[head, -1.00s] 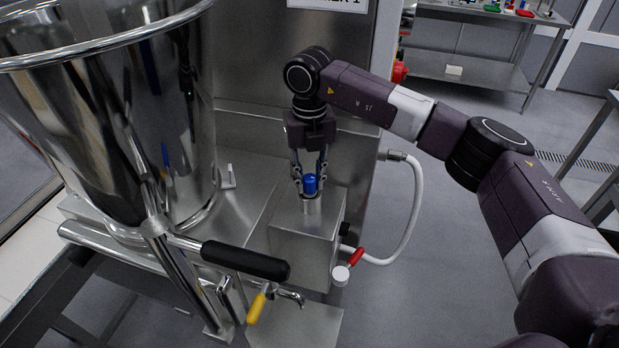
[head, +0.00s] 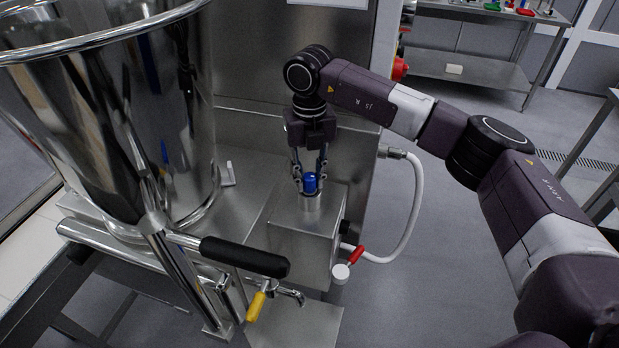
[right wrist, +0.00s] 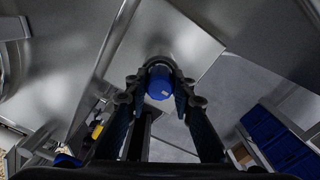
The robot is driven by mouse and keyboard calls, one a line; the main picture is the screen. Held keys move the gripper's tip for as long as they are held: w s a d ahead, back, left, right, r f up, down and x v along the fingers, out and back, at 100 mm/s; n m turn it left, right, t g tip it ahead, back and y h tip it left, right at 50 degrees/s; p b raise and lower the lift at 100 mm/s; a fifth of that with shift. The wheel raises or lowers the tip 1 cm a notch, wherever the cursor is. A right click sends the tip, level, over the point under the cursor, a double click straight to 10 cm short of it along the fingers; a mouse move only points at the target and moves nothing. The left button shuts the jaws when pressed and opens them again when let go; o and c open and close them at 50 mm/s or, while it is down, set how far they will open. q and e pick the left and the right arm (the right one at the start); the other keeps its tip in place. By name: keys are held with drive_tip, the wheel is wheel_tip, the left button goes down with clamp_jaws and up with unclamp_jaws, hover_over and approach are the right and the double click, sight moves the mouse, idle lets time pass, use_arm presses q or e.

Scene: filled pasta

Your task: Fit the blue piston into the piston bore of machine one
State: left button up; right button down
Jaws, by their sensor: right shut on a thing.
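The blue piston (head: 310,184) stands upright over the steel block (head: 300,240) at the front of machine one. It also shows end-on in the right wrist view (right wrist: 160,84). My right gripper (head: 309,180) points down from above, its two fingers shut on the piston's sides. A short silver cylinder (head: 310,202) shows directly below the blue part, on top of the block. I cannot tell whether it is the piston's lower end or a collar of the bore. The bore opening is hidden. My left gripper is not in view.
A large steel hopper (head: 110,110) stands left of the block. A black-handled lever (head: 245,258) and a yellow-handled tap (head: 256,306) are in front. A white hose (head: 414,205) and red-handled valve (head: 356,254) are right of the block. Open floor lies beyond.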

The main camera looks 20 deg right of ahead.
drive_tip(key=c, duration=1.6)
unclamp_jaws()
drive_tip(key=shift+f, duration=0.1)
drive_tip(key=shift+o, duration=1.4)
drive_tip(key=shift+r+p, duration=1.85)
drive_tip(key=shift+r, duration=1.7)
